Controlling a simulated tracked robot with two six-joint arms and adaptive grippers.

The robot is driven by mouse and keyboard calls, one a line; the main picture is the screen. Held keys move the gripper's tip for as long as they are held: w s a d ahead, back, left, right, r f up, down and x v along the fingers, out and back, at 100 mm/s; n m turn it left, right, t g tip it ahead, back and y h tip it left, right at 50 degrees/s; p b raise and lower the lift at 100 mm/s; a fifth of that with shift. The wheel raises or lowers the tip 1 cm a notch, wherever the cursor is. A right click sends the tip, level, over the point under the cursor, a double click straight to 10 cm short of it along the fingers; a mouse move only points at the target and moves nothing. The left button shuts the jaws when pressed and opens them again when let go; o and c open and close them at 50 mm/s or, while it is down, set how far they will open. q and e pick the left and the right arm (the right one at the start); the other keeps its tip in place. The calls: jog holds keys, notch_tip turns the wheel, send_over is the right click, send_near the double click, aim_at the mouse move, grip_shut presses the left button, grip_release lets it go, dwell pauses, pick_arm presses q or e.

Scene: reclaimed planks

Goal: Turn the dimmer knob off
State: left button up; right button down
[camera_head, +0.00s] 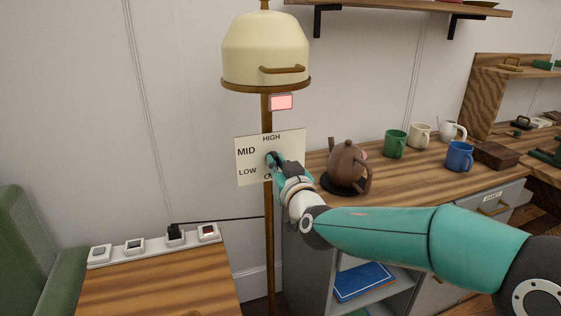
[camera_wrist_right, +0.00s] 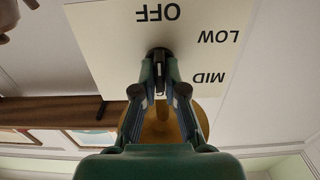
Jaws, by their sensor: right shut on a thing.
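A cream dimmer panel (camera_head: 252,172) is fixed at the lamp's brown pole (camera_head: 269,230). HIGH, MID and LOW are readable on it; OFF is partly hidden behind my arm in the head view. In the right wrist view the panel (camera_wrist_right: 110,35) appears upside down with OFF, LOW and MID showing. My right gripper (camera_head: 275,158) is at the panel's middle, its fingers shut on the dark dimmer knob (camera_wrist_right: 160,54). The knob is mostly hidden by the fingers, so its setting cannot be told. My left gripper is in no view.
The cream lampshade (camera_head: 265,48) hangs above the panel, with a pinkish-red rectangle (camera_head: 281,102) below it. A brown teapot (camera_head: 348,166) and several mugs stand on the wooden counter at right. A power strip (camera_head: 150,243) lies on the lower table at left.

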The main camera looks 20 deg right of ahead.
jog(key=shift+a+f, duration=0.1)
jog(key=shift+f, duration=0.4)
jog(key=c, duration=1.2)
grip_release()
jog(key=shift+r, duration=0.1)
jog(key=shift+c, duration=0.2)
jog(key=shift+r, duration=0.15)
jog(key=shift+s, duration=0.1)
jog(key=s, duration=1.1)
jog(key=shift+s+d, duration=0.25)
jog(key=shift+s, duration=0.15)
jog(key=shift+d, duration=0.1)
